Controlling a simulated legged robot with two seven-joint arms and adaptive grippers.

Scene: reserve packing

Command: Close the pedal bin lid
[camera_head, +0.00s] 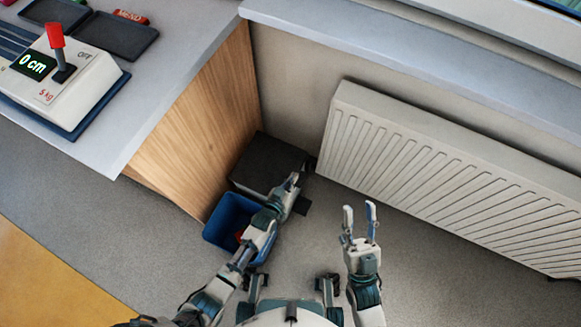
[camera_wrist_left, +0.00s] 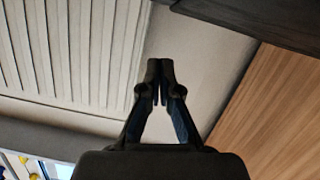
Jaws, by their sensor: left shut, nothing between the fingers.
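The pedal bin is a blue tub (camera_head: 211,228) on the floor beside the wooden cabinet side. Its dark lid (camera_head: 265,160) appears raised behind the tub, towards the wall, so the bin is open. A little red shows inside the tub; my left arm hides part of it. My left gripper (camera_head: 293,180) is shut and empty at the right side of the lid; I cannot tell whether it touches. Its closed fingers also show in the left wrist view (camera_wrist_left: 161,72). My right gripper (camera_head: 360,212) is open and empty over the floor, right of the bin.
A white ribbed radiator (camera_head: 440,180) stands along the wall behind and right. The wooden cabinet side (camera_head: 195,125) bounds the bin on the left. A scale (camera_head: 62,75) and dark trays (camera_head: 115,36) sit on the counter. The grey floor before the radiator is clear.

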